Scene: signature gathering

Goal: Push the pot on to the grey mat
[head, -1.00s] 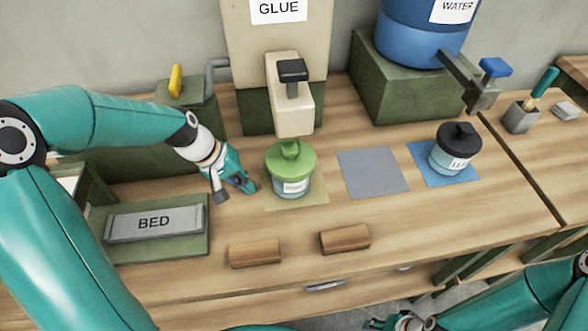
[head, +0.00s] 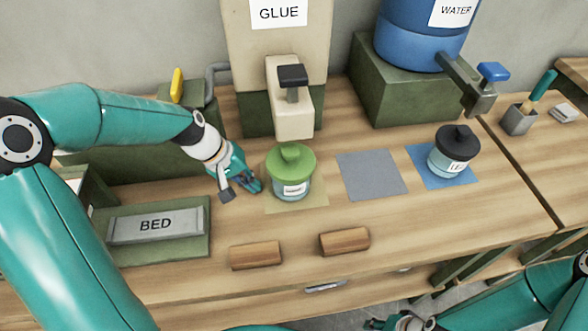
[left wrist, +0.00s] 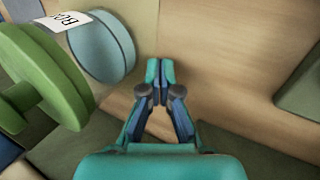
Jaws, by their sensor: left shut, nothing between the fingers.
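The pot with a green lid (head: 291,168) stands upright on a tan mat under the glue dispenser's spout. It also shows at the upper left of the left wrist view (left wrist: 100,47). The grey mat (head: 371,175) lies bare to the right of the pot. My left gripper (head: 257,187) is shut and empty, low over the table just left of the pot. In the left wrist view its fingertips (left wrist: 160,72) are together, with a gap to the pot. Part of my right arm shows at the lower right; its fingers are not clear.
A dark-lidded pot (head: 453,152) stands on a blue mat (head: 428,176) right of the grey mat. The glue dispenser (head: 292,100) overhangs the green-lidded pot. Two wooden blocks (head: 255,255) (head: 344,241) lie in front. The BED tray (head: 190,244) is at left.

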